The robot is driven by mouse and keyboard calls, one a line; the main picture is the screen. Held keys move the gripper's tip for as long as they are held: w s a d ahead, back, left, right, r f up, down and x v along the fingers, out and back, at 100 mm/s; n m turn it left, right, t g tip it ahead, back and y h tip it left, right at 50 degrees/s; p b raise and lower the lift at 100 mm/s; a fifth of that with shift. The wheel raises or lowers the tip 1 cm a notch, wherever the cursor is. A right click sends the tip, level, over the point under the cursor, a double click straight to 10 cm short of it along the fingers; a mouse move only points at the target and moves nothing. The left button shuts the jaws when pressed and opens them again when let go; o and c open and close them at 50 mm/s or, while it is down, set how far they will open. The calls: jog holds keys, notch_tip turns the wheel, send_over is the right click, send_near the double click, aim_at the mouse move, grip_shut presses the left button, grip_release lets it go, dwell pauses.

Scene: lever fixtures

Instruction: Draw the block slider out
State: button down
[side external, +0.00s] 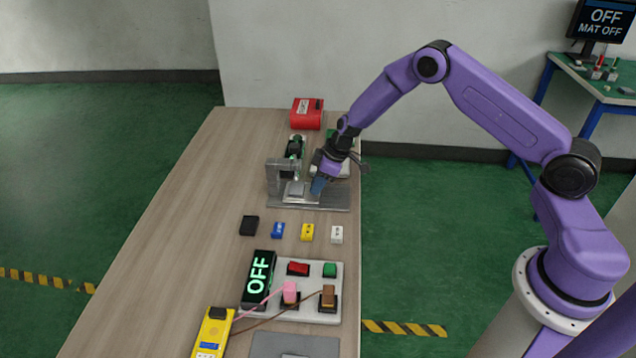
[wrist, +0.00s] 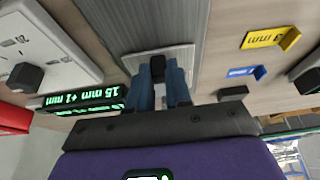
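A grey metal fixture (side external: 310,205) stands on the far half of the table, with a small silver block (side external: 294,190) in it. This looks like the block slider's fixture, though my gripper partly covers it. My gripper (side external: 318,186) reaches down at its right side, with blue fingers low over the base. In the wrist view the fingers (wrist: 159,95) are close together on either side of a black knob (wrist: 157,66), and it fills the gap at their tips. A grey ridged plate (wrist: 175,35) lies beyond the knob. Contact with the knob is not visible in the side view.
A lit display (wrist: 85,98) stands beside the fixture. A red box (side external: 307,113) is behind. The table's left side is clear.

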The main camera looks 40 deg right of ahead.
jog(key=shift+s+d, duration=3)
jog(key=shift+d, duration=0.1)
jog(key=c, duration=1.1)
grip_release()
jog(key=shift+o, duration=0.3)
jog(key=shift+a, duration=0.1)
jog(key=shift+s+r, duration=0.1)
jog(key=shift+r, duration=0.5)
jog(key=v, duration=1.6)
jog(key=shift+d, duration=0.2)
jog(key=shift+r, duration=0.1)
